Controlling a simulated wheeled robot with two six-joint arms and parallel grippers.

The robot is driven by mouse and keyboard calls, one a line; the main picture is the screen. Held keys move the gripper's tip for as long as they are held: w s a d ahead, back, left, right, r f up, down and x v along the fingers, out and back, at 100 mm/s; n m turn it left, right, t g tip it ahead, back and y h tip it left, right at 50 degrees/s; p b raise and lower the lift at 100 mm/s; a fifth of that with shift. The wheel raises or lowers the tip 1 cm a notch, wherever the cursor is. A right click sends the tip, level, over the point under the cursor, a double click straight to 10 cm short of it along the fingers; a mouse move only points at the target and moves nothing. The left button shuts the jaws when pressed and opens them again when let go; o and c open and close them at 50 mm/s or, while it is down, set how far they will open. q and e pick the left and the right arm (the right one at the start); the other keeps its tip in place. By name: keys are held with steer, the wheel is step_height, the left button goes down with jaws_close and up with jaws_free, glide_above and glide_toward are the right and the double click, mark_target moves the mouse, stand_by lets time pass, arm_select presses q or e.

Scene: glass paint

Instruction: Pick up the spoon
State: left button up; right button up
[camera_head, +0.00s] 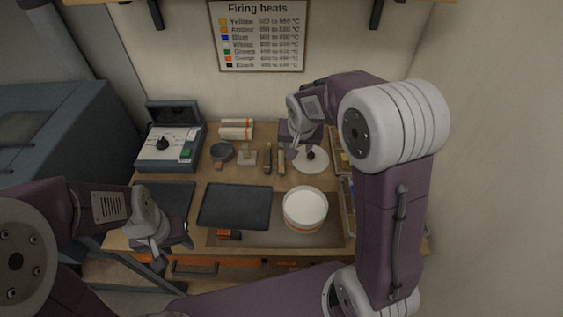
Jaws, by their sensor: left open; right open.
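I cannot make out a spoon for certain. Two slim brownish tools, a left one (267,159) and a right one (281,160), lie side by side in the middle of the table; either could be a spoon, but they are too small to tell. My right gripper (302,142) is open at the back of the table, just above and right of these tools and near a white round plate (311,168) with a dark knob. My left gripper (172,250) is open at the table's front left edge, apart from the tools.
A dark pad (234,206) and a white round tub (305,208) are at the front. A dark bowl (222,152), white rolls (236,130) and a control box (170,143) stand at the back left. My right arm partly hides a tray (347,195) at the right.

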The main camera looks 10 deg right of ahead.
steer(key=b, duration=0.1)
glide_above(281, 158)
steer(key=s, duration=0.3)
step_height(281, 158, down, 4)
steer(key=f, duration=0.3)
steer(key=shift+s+a+f+n+b, duration=0.4)
steer(key=shift+s, duration=0.1)
steer(key=shift+f, duration=0.3)
steer(key=shift+p+x, duration=0.45)
steer(key=shift+x, duration=0.8)
steer(key=shift+w+d+f, duration=0.1)
steer(key=shift+w+f, duration=0.25)
steer(key=shift+w, duration=0.05)
steer(key=p+x, duration=0.1)
steer(key=x, duration=0.3)
steer(key=shift+f, duration=0.3)
steer(key=shift+w+f, duration=0.15)
arm_select(q)
steer(key=shift+w+f, duration=0.1)
steer(key=shift+f, duration=0.1)
